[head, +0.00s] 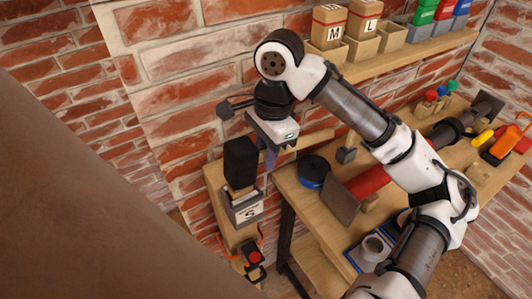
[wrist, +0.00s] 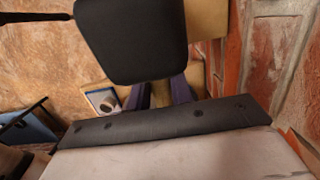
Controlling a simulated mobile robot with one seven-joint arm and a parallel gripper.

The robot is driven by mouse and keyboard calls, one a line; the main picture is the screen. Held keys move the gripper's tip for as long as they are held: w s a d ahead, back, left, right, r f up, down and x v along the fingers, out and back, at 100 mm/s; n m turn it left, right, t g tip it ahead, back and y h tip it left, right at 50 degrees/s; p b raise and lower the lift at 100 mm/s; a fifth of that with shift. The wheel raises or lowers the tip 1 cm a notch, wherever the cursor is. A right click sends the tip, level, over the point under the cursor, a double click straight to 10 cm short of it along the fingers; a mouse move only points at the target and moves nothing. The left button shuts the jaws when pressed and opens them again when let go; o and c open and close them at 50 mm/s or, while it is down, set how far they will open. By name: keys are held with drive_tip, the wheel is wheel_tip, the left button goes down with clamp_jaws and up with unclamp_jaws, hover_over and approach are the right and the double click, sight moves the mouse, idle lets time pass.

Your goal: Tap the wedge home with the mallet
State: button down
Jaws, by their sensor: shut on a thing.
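My gripper (head: 268,155) is shut on the pale wooden handle (head: 316,138) of the mallet, near the wall. The mallet's black head (head: 240,160) is at the left of the gripper, above a grey block marked S (head: 244,210). A small piece of pale wood, seemingly the wedge (head: 240,192), shows between the head and the block; I cannot tell whether the head touches it. In the wrist view, the black head (wrist: 133,40) fills the upper middle and hides what is behind it. The purple fingers (wrist: 164,93) show below it.
The brick wall (head: 180,80) is close behind my gripper. A red and black device (head: 252,256) is below the block. A bench (head: 295,190) at the right holds a blue and black roll (head: 313,171) and a red cylinder (head: 367,181). A shelf (head: 400,57) with boxes runs above.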

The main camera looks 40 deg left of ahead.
drive_tip(key=shift+r, duration=0.55)
drive_tip(key=shift+r, duration=3)
